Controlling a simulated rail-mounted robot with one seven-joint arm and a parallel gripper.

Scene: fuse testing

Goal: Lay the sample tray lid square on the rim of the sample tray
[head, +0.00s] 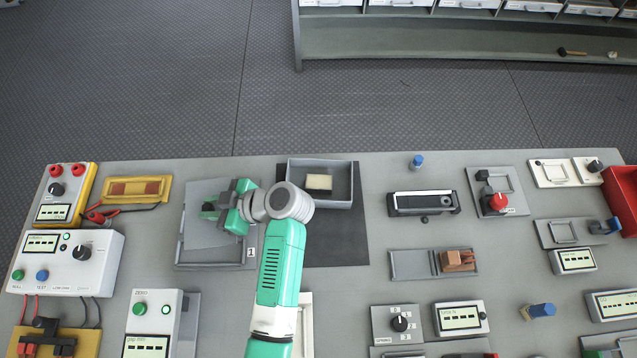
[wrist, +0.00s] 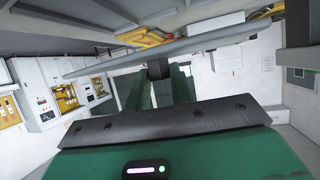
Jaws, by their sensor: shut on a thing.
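The sample tray (head: 348,195) is a grey open box on a dark mat in the head view, with a pale yellow block (head: 319,182) inside. My gripper (head: 222,212) is to its left, over a grey flat panel that looks like the sample tray lid (head: 208,190). In the wrist view the lid (wrist: 215,43) shows nearly edge-on as a thin grey plate. My gripper's fingers (wrist: 156,85) are closed around a dark knob (wrist: 158,69) at the lid's middle. The lid is apart from the tray. The gripper hides part of it, and its height above the table is unclear.
A plate marked 1 (head: 251,252) lies by the lid. Left stand a yellow board (head: 137,190) with red leads and a white meter box (head: 65,262). A black-topped device (head: 424,203) stands right of the tray. The mat in front of the tray (head: 340,245) is clear.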

